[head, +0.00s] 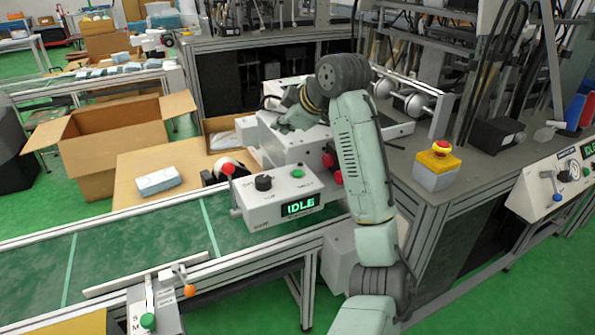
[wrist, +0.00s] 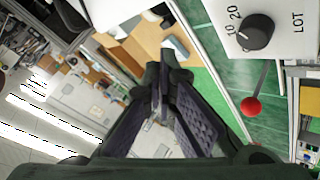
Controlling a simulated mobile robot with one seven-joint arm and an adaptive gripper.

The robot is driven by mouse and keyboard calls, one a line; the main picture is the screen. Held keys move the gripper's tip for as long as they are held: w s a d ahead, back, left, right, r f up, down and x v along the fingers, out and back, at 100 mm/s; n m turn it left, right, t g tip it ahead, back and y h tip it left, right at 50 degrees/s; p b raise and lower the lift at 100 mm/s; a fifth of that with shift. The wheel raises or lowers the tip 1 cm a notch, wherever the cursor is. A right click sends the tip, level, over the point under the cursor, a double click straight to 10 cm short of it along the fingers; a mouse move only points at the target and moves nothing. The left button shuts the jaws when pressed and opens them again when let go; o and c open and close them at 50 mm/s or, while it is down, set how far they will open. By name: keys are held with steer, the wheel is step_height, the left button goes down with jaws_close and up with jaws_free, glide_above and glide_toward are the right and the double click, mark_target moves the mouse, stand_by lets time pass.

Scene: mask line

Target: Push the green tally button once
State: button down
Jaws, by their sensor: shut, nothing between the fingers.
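A green button (head: 298,172) sits on the sloped top of the white control box (head: 262,216), right of a black knob (head: 263,183). The box's display reads IDLE, and its small labels are too blurred to read in the head view. In the wrist view the knob (wrist: 257,33) has marks 10 and 20 and the word LOT beside it; the green button is outside that view. My gripper (wrist: 166,75) is shut and empty, apart from the box and left of it in the wrist view. In the head view my arm hides the gripper's fingers.
A red-ball lever (head: 228,169) stands at the box's left side. A green belt (head: 140,248) runs beside it. A green knob (head: 148,321) is at the lower left. A yellow-topped red emergency button (head: 440,148) and another panel (head: 560,183) are at the right.

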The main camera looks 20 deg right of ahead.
steer(key=shift+s+d+f, duration=0.1)
steer(key=shift+s+d, duration=0.3)
steer(key=shift+d, duration=0.2)
steer(key=shift+s+d+f, duration=0.1)
steer(key=shift+s+d, duration=0.3)
steer(key=shift+d, duration=0.2)
steer(key=b, duration=0.6)
glide_above(296, 174)
step_height(296, 174, down, 7)
steer(key=shift+w+f, duration=0.1)
steer(key=shift+f, duration=0.05)
steer(key=shift+f+b, duration=0.4)
steer(key=shift+f, duration=0.3)
steer(key=shift+f, duration=0.1)
steer(key=shift+f, duration=0.35)
